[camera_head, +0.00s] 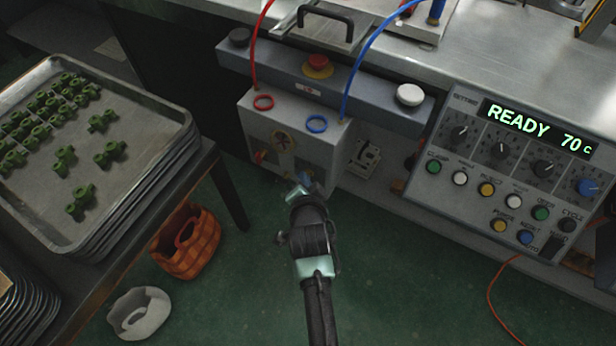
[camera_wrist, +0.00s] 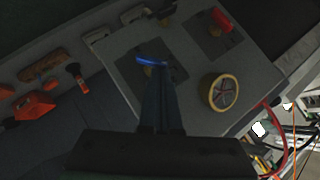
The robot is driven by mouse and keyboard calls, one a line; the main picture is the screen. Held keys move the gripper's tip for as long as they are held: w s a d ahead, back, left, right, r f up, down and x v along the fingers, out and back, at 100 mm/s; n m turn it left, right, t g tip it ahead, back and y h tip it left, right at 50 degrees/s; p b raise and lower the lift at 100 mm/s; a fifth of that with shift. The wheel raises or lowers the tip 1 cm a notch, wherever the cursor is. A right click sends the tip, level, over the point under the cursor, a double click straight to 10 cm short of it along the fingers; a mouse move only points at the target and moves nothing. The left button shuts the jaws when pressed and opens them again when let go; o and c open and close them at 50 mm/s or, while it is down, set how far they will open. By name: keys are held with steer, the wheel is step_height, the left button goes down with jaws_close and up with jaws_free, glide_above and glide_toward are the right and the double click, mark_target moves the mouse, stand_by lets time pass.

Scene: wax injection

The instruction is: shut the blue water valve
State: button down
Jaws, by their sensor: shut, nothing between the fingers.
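The blue water valve has a narrow blue lever (camera_wrist: 152,60) on a dark plate on the front of a grey box (camera_head: 262,123). In the head view a small blue part of it (camera_head: 306,179) shows beside my fingertips, and the rest is hidden behind my gripper. My gripper (camera_head: 298,190) is in front of the lower right of the box. In the wrist view my gripper (camera_wrist: 160,78) is shut and empty, its tips right by the lever. I cannot tell whether they touch it.
A red valve lever (camera_wrist: 222,20) and a round gauge (camera_wrist: 223,92) are on the same face. A control panel (camera_head: 470,172) reads READY 70 C. A tray of green parts (camera_head: 130,190) stands left.

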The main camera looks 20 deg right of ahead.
steer(key=shift+w+a+n+g+h+p, duration=0.35)
steer(key=shift+n+g+h+p, duration=0.2)
steer(key=shift+g+p, duration=0.3)
steer(key=shift+w+a+n+g+h+b, duration=0.25)
steer(key=shift+n+g+h, duration=0.2)
steer(key=shift+g, duration=0.25)
steer(key=shift+w+a+n+g+h+b, duration=0.15)
steer(key=shift+w+n+g+h+b, duration=0.2)
steer(key=shift+g, duration=0.3)
stand_by(0.4)
steer(key=shift+r+p, duration=0.75)
steer(key=shift+r, duration=0.05)
steer(key=shift+r, duration=0.1)
